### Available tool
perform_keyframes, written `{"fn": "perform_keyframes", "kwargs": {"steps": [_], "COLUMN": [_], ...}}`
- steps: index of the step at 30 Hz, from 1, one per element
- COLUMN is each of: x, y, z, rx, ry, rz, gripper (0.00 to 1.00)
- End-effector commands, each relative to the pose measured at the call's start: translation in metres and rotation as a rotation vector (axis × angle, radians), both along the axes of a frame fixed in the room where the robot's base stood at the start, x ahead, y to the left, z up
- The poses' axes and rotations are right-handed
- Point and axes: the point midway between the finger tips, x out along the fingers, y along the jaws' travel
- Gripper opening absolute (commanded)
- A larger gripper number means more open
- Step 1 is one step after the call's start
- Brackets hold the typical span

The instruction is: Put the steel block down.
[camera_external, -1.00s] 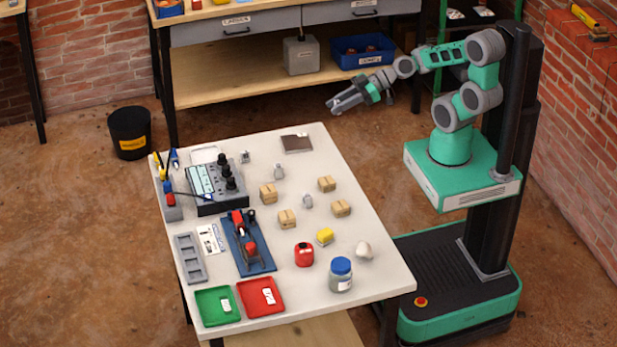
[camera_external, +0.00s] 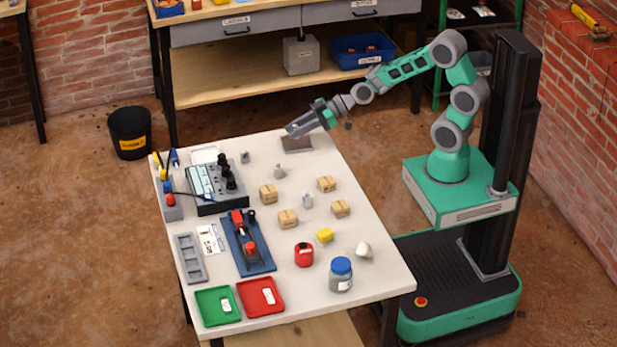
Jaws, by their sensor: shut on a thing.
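My gripper (camera_external: 299,127) is over the far right corner of the white table (camera_external: 350,287), pointing left and down.
Several small cardboard boxes (camera_external: 268,194) and small grey weights (camera_external: 279,171) stand mid-table. A black-knobbed device (camera_external: 222,200) stands to the left. A blue-lidded jar (camera_external: 341,276), red canister (camera_external: 304,255) and two trays are at the near end. The workbench (camera_external: 240,88) is behind.

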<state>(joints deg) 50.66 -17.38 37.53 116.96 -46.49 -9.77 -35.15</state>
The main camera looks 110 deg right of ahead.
Motion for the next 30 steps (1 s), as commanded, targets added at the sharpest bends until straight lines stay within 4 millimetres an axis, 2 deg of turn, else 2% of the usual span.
{"fn": "perform_keyframes", "kwargs": {"steps": [1, 2, 13, 14, 15, 22, 30], "x": [-0.0005, -0.0005, -0.0006, -0.0008, -0.0008, -0.0009, -0.0009], "y": [0.0003, 0.0002, 0.0002, 0.0002, 0.0002, 0.0003, 0.0003], "z": [-0.0151, -0.0181, -0.0211, -0.0211, -0.02, -0.02, -0.0165], "rx": [0.004, 0.003, 0.0, 0.001, 0.001, 0.001, 0.001], "ry": [0.002, 0.001, -0.001, 0.0, 0.0, 0.001, 0.001], "rz": [-0.001, 0.0, 0.0, 0.0, 0.0, 0.0, 0.0], "gripper": [0.0, 0.0, 0.0, 0.28, 0.31, 0.49, 0.49]}}
